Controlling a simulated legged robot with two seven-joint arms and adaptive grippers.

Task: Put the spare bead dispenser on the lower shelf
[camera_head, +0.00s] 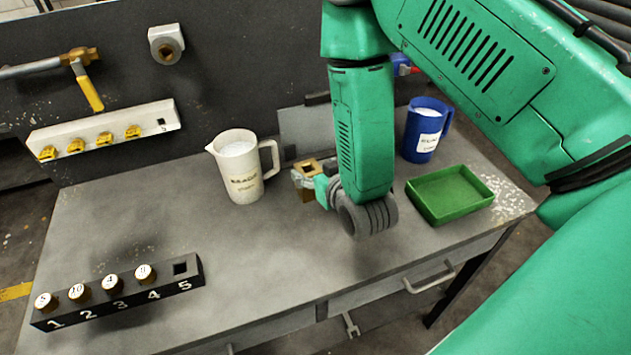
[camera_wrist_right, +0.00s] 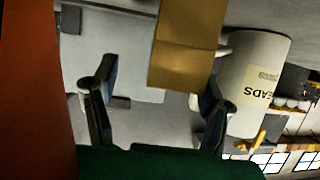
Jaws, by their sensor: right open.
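No thing is labelled as the spare bead dispenser; a brass, box-shaped piece with a dark opening (camera_head: 305,176) is on or above the bench beside my right gripper. It also shows large in the right wrist view (camera_wrist_right: 188,50), in front of the jaws and toward the right finger. My right gripper (camera_wrist_right: 160,78) is open, its two fingers apart; I cannot tell whether either touches the brass piece. In the head view it is mostly hidden behind my wrist. A white jug marked BEADS (camera_head: 240,168) stands left of it. No lower shelf shows clearly. My left gripper is out of view.
A blue jug (camera_head: 423,132) and a green tray (camera_head: 450,212) are at right. A black numbered rack (camera_head: 120,306) with brass caps is at front left; slot 5 is empty. A white rail (camera_head: 105,130) is on the back panel. A drawer handle (camera_head: 428,279) sticks out.

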